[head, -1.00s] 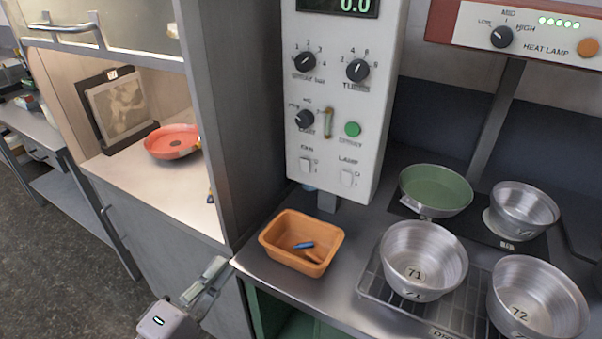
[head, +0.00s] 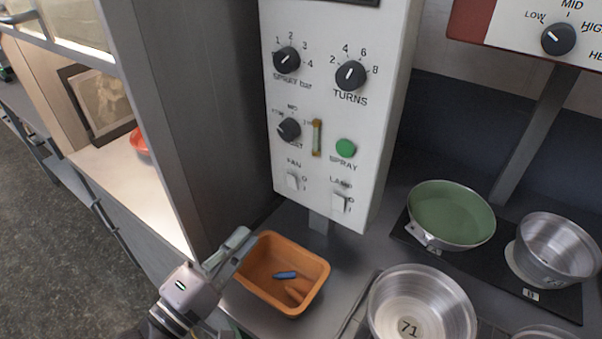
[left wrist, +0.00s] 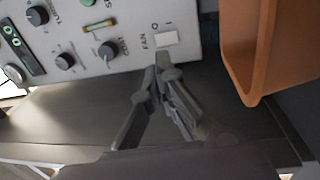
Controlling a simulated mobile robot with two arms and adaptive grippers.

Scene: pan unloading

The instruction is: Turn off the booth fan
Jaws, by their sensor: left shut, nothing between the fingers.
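The fan switch (head: 292,182) is a small white rocker under the label FAN, low on the left of the white control panel (head: 390,110). It also shows in the left wrist view (left wrist: 167,38), beside the FAN lettering and O and I marks. I cannot tell which side is pressed. My left gripper (head: 238,243) is shut and empty, below and left of the switch in the head view. In the left wrist view its fingertips (left wrist: 163,62) are close to the switch, seemingly just short of it. My right gripper is in neither view.
A similar lamp switch (head: 340,203) sits right of the fan switch. An orange bin (head: 318,268) with a blue item stands beside my left gripper, below the panel. A green pan (head: 450,213) and metal pans (head: 425,300) stand to the right. The booth wall is at left.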

